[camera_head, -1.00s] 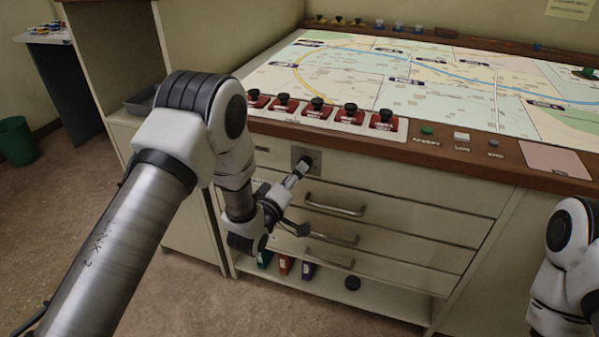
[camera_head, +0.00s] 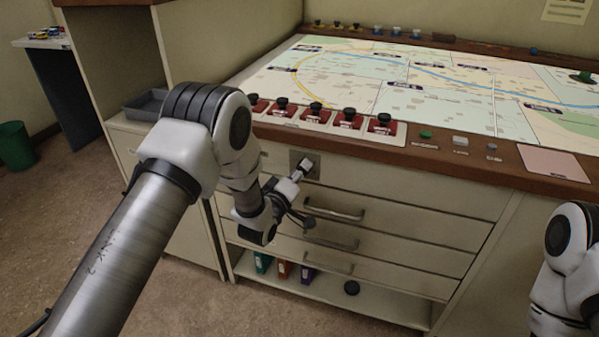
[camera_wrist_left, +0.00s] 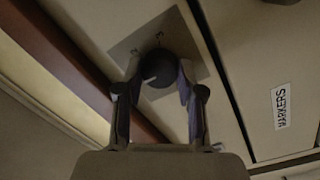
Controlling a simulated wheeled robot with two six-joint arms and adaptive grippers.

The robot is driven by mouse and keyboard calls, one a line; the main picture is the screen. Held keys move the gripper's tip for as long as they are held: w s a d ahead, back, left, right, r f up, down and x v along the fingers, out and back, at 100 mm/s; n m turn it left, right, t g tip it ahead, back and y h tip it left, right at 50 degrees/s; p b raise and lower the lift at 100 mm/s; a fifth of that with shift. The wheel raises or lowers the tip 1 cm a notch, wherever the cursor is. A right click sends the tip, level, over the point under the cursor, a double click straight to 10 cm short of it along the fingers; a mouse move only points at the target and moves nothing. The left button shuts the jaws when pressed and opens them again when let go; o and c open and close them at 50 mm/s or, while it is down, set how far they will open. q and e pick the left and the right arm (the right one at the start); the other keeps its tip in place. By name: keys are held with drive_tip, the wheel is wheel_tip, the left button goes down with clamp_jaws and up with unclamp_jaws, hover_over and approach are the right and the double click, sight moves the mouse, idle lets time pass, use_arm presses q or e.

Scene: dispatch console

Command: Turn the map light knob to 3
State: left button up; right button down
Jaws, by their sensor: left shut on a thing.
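The map light knob (camera_wrist_left: 158,68) is a dark round knob with a pale pointer mark, on a grey square plate (camera_wrist_left: 192,42) in the left wrist view. Its pointer faces down and to the left in that view. My left gripper (camera_wrist_left: 158,84) has its two fingers on either side of the knob and is shut on it. In the head view the left gripper (camera_head: 304,166) is at the plate (camera_head: 314,158) on the front of the cabinet, below the wooden edge. The knob is mostly hidden there. Of my right arm only links show at the right edge; its gripper is out of frame.
Drawers with metal handles (camera_head: 334,210) lie right of and below the plate. A drawer label reads MARKERS (camera_wrist_left: 281,107). The wooden console edge (camera_head: 400,158) runs just above, with red-based black knobs (camera_head: 348,118) on top. Binders (camera_head: 283,269) stand on the low shelf.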

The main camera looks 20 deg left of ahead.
use_arm(q)
drive_tip(key=shift+m, duration=0.3)
drive_tip(key=shift+d+r+m+g+y+b, duration=0.15)
drive_tip(key=shift+m+y, duration=0.3)
drive_tip(key=shift+m, duration=3.15)
drive_tip(key=shift+f+m+g+y+b, duration=0.1)
drive_tip(key=shift+m+y, duration=0.4)
drive_tip(key=shift+m, duration=3.1)
drive_tip(key=shift+d+r+m+g+y+b, duration=0.15)
drive_tip(key=shift+m+y, duration=0.3)
drive_tip(key=shift+m, duration=3.15)
drive_tip(key=shift+f, duration=0.1)
drive_tip(key=o, duration=1.1)
drive_tip(key=shift+o, duration=0.2)
